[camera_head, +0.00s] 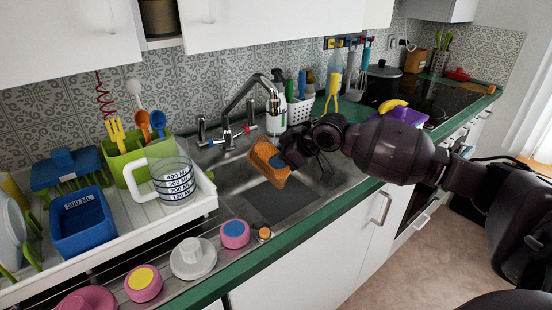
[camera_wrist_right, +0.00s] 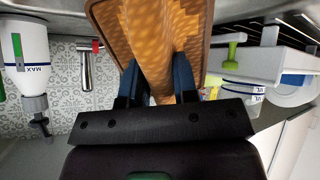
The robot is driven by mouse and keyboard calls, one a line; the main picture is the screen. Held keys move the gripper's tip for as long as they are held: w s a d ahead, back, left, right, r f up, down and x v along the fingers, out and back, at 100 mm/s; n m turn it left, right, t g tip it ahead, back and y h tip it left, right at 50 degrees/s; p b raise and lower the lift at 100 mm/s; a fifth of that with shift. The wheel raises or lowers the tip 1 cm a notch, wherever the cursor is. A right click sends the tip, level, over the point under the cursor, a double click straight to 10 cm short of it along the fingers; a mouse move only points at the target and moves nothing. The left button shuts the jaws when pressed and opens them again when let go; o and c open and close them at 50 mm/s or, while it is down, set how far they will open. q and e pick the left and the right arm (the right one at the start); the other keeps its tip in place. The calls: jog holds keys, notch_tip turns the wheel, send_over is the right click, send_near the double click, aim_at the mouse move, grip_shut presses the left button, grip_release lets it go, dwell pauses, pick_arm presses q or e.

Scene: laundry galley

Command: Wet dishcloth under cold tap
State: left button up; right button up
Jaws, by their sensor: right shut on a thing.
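The orange dishcloth (camera_head: 268,163) hangs over the sink (camera_head: 306,192), below the spout of the silver tap (camera_head: 241,92). My right gripper (camera_head: 284,160) is shut on it; in the right wrist view the cloth (camera_wrist_right: 165,35) is pinched between the blue fingertips of the gripper (camera_wrist_right: 158,82). The tap has one handle marked red (camera_head: 226,135) and one marked blue (camera_head: 250,128). Whether water runs cannot be made out. My left gripper does not show.
A white drying rack (camera_head: 205,200) with a measuring jug (camera_head: 172,180) and a blue container (camera_head: 82,222) stands left of the sink. A soap bottle (camera_head: 277,118) stands behind the sink.

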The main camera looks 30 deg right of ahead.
jog(key=shift+s+r+p, duration=0.25)
jog(key=shift+s+p, duration=0.2)
jog(key=shift+s, duration=0.4)
jog(key=shift+s+p, duration=0.5)
jog(key=shift+p, duration=0.1)
jog(key=s+p, duration=0.4)
jog(key=s, duration=0.1)
jog(key=shift+s+a+f, duration=0.1)
jog(key=shift+a+f, duration=0.1)
dwell(0.4)
